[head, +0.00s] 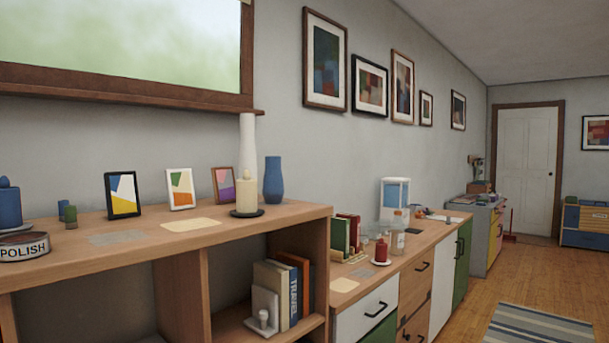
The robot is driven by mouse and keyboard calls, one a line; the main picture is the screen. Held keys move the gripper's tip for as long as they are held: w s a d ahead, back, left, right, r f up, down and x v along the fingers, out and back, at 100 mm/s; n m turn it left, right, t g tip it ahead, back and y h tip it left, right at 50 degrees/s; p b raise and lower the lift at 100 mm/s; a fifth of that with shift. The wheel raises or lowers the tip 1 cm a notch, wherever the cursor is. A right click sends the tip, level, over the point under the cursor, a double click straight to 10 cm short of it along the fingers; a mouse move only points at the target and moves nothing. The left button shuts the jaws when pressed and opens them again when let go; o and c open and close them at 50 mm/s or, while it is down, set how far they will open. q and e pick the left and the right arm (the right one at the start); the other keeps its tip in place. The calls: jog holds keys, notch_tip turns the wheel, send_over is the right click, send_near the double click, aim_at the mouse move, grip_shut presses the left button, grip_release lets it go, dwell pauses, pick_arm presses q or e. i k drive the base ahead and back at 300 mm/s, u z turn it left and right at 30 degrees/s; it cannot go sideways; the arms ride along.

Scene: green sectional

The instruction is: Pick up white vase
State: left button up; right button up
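A tall, slim white vase (248,140) stands upright at the back of the wooden shelf top (110,262), close to the wall below the window. Its lower part is hidden behind a cream candle (246,192) on a dark round holder. A blue vase (273,180) stands just to its right. Neither of my grippers is in view.
Small picture frames (123,195) stand left of the candle. A polish tin (24,247) and blue candle (9,205) are at the far left. A lower cabinet (368,311) with books, a bottle and a red candle continues right.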

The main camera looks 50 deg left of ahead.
aim_at(246, 156)
jog(key=i, duration=3.9)
jog(key=u, duration=4.6)
